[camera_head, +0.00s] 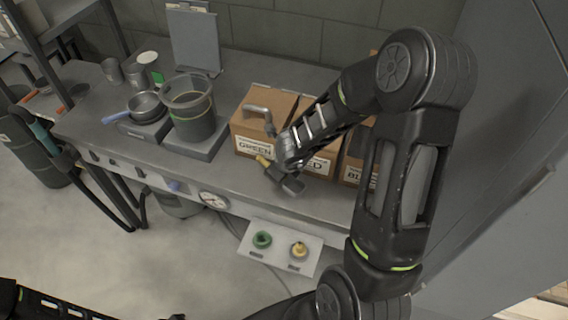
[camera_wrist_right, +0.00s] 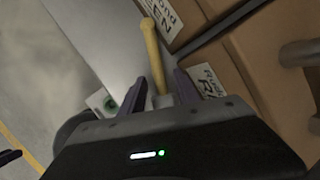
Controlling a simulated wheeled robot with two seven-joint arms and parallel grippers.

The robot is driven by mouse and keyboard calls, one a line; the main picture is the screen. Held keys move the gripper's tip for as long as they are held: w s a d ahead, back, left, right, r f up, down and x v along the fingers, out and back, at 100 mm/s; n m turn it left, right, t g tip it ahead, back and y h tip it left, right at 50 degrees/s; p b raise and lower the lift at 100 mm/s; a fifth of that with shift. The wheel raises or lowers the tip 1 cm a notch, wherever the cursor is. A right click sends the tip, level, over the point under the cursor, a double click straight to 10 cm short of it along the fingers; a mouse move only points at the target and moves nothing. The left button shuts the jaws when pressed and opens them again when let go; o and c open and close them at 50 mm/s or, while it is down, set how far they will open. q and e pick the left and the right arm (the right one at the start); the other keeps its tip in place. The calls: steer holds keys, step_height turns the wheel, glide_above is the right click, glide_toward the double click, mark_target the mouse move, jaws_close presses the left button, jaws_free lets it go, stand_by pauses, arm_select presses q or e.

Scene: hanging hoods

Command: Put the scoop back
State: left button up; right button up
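A scoop with a tan-yellow handle shows in the right wrist view (camera_wrist_right: 152,55); its handle also shows in the head view (camera_head: 263,161), in front of the cardboard box labelled GREEN. Its other end is hidden by my gripper. My right gripper (camera_wrist_right: 161,92) has its purple fingers on both sides of the handle's grey base. I cannot tell whether they press on it. In the head view the right gripper (camera_head: 285,183) is low, by the bench's front edge. Only part of my left arm shows at the lower left; its gripper is out of view.
Cardboard boxes labelled GREEN (camera_head: 255,148) and RED (camera_head: 316,164) stand close behind the right gripper, with another at right. A curved metal handle (camera_head: 257,108) rises from the GREEN box.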

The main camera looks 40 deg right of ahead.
steer(key=p+v, duration=0.3)
steer(key=v, duration=0.8)
steer(key=shift+s+r, duration=0.15)
steer(key=shift+r, duration=0.05)
steer(key=s+a+f+n+g+y+b, duration=0.1)
steer(key=s+a+f+n, duration=0.3)
steer(key=a+f+n, duration=0.4)
steer(key=s+a+f+n+g+y+b, duration=0.1)
steer(key=s+a+f+n, duration=0.4)
steer(key=n, duration=0.8)
steer(key=s+a+f+n+g+y+b, duration=0.2)
steer(key=s+a+f+n, duration=0.3)
steer(key=a+f+n, duration=0.5)
step_height(320, 180, down, 4)
steer(key=shift+s+a+f+y, duration=0.2)
steer(key=shift+s+a+y, duration=0.05)
steer(key=shift+a+y, duration=0.65)
